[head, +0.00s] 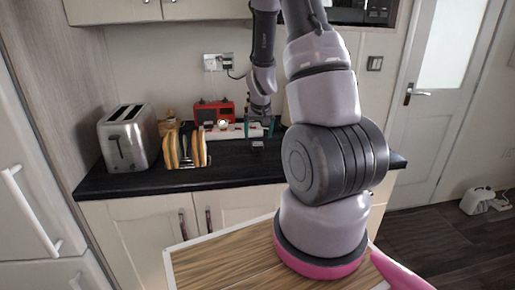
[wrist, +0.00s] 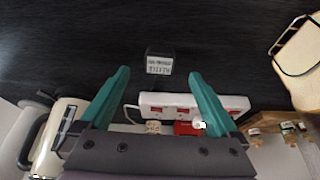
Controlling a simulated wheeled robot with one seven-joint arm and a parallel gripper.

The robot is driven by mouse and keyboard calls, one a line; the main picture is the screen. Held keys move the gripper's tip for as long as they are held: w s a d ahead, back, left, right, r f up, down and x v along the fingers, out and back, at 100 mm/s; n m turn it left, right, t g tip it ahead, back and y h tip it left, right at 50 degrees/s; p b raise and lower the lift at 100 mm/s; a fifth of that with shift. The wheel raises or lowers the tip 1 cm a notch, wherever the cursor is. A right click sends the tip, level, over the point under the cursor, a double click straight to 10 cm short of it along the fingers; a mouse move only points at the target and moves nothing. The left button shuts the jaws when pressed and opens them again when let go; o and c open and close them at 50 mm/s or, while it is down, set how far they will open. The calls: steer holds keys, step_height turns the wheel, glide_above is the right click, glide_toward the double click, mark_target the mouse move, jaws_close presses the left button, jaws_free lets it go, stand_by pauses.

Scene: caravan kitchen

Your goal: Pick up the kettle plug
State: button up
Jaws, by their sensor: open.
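The kettle plug (wrist: 159,61) is a small black block with a white label, lying on the dark worktop. The label appears upside down in the wrist view and seems to read "kettle". In the head view the plug (head: 258,144) is a small dark shape near the worktop's middle. My gripper (wrist: 160,74) has two teal fingers, spread apart and empty. In the wrist view the plug shows between and just past the fingertips. In the head view my gripper (head: 258,128) hangs over the worktop, just behind the plug. The height gap is hard to judge.
A white power strip (wrist: 180,99) with red switches lies behind the plug. A toaster (head: 127,138), a toast rack with bread (head: 187,148) and a red radio (head: 214,112) stand to the left. A kettle (wrist: 58,135) shows in the wrist view. The worktop (head: 240,172) in front is clear.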

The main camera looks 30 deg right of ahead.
mark_target(258, 144)
steer(key=x, duration=0.6)
steer(key=shift+w+d+f, duration=0.15)
steer(key=shift+w+f, duration=0.05)
steer(key=shift+f, duration=0.05)
steer(key=c, duration=1.5)
